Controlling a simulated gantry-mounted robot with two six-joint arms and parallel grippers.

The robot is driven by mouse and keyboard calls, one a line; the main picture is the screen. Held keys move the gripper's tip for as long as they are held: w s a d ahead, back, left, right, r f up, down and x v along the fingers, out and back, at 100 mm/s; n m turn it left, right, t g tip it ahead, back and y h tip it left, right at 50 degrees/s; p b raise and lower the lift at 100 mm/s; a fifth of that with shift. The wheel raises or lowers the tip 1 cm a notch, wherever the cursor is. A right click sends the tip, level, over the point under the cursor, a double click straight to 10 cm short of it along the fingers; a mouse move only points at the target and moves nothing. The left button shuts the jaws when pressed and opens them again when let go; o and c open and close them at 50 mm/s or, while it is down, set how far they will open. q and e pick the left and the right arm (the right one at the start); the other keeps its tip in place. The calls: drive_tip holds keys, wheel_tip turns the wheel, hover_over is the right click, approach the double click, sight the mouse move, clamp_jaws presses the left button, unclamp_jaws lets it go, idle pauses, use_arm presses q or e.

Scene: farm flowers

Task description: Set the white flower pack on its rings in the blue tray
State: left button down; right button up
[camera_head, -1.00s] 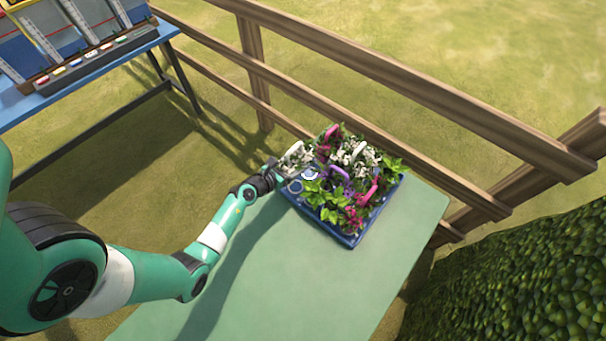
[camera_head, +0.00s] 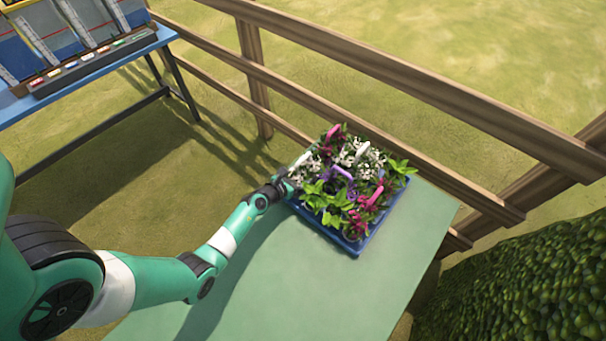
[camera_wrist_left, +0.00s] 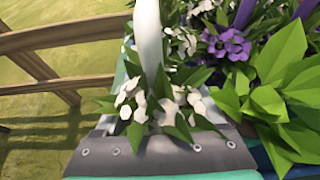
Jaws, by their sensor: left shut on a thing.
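The white flower pack (camera_head: 306,174), with white blooms and a white handle, is at the left corner of the blue tray (camera_head: 347,246). My left gripper (camera_head: 284,181) reaches in from the left and is shut on the pack. In the left wrist view the pack's white handle (camera_wrist_left: 148,38) stands up from its white blooms (camera_wrist_left: 150,105), just beyond my grey gripper (camera_wrist_left: 160,152). The tray's rings are hidden under the plants. I cannot tell whether the pack's base touches them. My right gripper is not in view.
Other packs with purple flowers (camera_head: 342,173), pink flowers (camera_head: 362,215) and green leaves crowd the tray. The tray stands on a green table (camera_head: 280,290) that is clear in front. A wooden fence (camera_head: 400,160) runs behind; a blue bench (camera_head: 90,70) stands at the far left.

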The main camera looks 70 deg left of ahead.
use_arm(q)
drive_tip(key=shift+c, duration=1.2)
unclamp_jaws()
drive_tip(key=shift+r+p, duration=0.2)
drive_tip(key=shift+p, duration=0.1)
drive_tip(key=p+v, duration=0.4)
drive_tip(key=v, duration=0.8)
